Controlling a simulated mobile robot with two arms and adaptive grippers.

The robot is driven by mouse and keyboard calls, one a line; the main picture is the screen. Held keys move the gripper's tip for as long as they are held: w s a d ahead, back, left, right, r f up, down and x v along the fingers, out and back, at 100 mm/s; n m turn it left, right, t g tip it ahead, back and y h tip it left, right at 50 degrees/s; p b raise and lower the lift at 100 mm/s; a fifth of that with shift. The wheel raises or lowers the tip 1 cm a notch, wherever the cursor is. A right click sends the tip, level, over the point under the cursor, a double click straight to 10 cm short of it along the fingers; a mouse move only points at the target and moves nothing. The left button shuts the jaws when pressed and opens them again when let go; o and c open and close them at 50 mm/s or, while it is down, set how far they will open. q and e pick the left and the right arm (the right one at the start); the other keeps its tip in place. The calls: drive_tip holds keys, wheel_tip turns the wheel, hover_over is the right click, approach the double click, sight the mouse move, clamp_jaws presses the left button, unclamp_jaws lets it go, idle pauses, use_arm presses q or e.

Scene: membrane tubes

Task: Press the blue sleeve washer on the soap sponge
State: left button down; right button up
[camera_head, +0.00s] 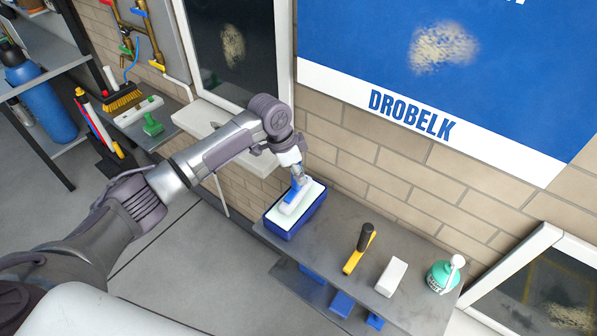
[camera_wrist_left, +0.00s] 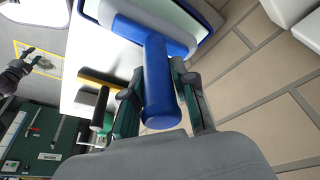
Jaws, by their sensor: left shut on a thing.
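The blue sleeve washer (camera_head: 292,196) has a blue T-shaped handle and a pale sleeve. My left gripper (camera_head: 298,174) is shut on its handle, which stands between the fingers in the left wrist view (camera_wrist_left: 162,90). The soap sponge (camera_head: 312,199) is a pale slab in a blue tray (camera_head: 283,229) on the grey shelf. The washer is over the sponge, its pale sleeve down at the slab; the contact line is too small to make out. In the left wrist view the sleeve (camera_wrist_left: 118,10) is partly hidden behind the crossbar.
On the grey shelf (camera_head: 340,222), right of the tray, are a yellow scraper with a black handle (camera_head: 362,245), a white block (camera_head: 391,277) and a teal round item (camera_head: 440,276). A brick wall and window stand behind. A blue cylinder (camera_head: 45,100) is far left.

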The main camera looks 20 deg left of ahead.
idle(0.3)
use_arm(q)
drive_tip(key=shift+f+b, duration=0.4)
drive_tip(key=shift+f, duration=0.7)
idle(0.7)
idle(0.6)
drive_tip(key=shift+p, duration=0.35)
idle(1.4)
drive_tip(key=shift+s+f+p, duration=0.1)
drive_tip(key=shift+f+p, duration=0.05)
drive_tip(key=shift+p, duration=0.15)
idle(2.0)
wheel_tip(320, 180, up, 7)
drive_tip(key=p, duration=0.7)
idle(0.3)
